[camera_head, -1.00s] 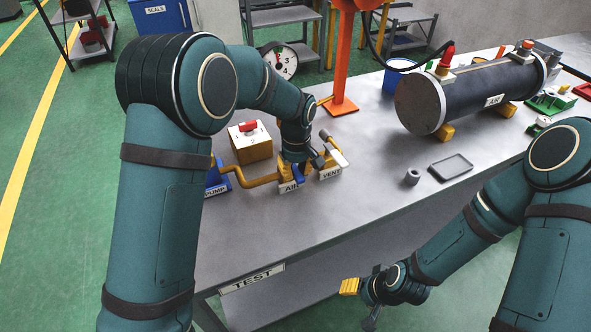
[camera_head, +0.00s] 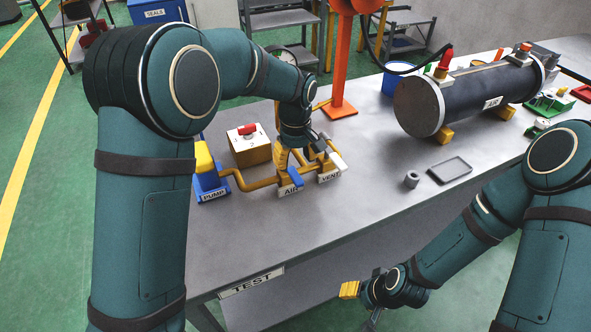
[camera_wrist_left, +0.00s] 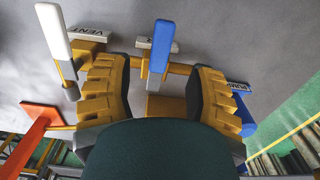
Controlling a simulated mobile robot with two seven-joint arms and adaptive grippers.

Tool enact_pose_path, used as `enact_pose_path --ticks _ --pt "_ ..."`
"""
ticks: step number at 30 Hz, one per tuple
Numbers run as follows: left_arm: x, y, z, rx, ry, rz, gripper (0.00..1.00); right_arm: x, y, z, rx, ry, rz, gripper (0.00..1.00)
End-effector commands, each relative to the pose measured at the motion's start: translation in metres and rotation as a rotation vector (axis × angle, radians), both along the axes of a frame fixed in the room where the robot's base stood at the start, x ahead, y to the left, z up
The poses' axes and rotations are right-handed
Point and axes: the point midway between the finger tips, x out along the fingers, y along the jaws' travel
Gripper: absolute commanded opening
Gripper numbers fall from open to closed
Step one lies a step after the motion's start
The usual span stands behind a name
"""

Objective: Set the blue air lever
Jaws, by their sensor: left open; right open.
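The blue air lever (camera_head: 295,179) stands on the yellow pipe above the AIR label (camera_head: 290,191). It also shows in the left wrist view (camera_wrist_left: 161,42), pointing up in the picture. My left gripper (camera_wrist_left: 158,88) is open, with one yellow-padded finger on each side of the lever's lower part. In the head view my left wrist hangs just above and behind the lever and partly hides the pipework. My right gripper (camera_head: 359,303) is open and empty, low in front of the table edge.
The white vent lever (camera_head: 337,161) is close on the right of the blue one. The blue pump (camera_head: 211,183) with a yellow top and a yellow box with a red switch (camera_head: 249,150) are to the left. An orange stand (camera_head: 341,108) is behind.

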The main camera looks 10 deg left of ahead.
Motion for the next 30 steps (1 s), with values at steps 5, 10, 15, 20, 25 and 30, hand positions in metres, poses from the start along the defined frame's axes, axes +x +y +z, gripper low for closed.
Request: enact_pose_path --ticks 5,10,15,20,25,30 --pt "0.0 0.0 0.035 0.0 -0.003 0.0 0.55 0.0 0.0 0.0 0.0 0.0 0.0 0.54" --pt "0.0 0.0 0.056 0.0 -0.001 0.0 0.55 0.0 0.0 0.0 0.0 0.0 0.0 0.54" --pt "-0.001 0.0 0.063 0.001 0.002 0.0 0.55 0.0 0.0 0.0 0.0 0.0 0.0 0.54" --pt "0.0 0.0 0.063 0.001 0.002 0.0 0.55 0.0 0.0 0.0 0.0 0.0 0.0 0.54" --pt "0.0 0.0 0.063 0.0 0.001 0.0 0.55 0.0 0.0 0.0 0.0 0.0 0.0 0.54" --pt "-0.001 0.0 0.063 0.0 0.001 0.0 0.55 0.0 0.0 0.0 0.0 0.0 0.0 0.54"
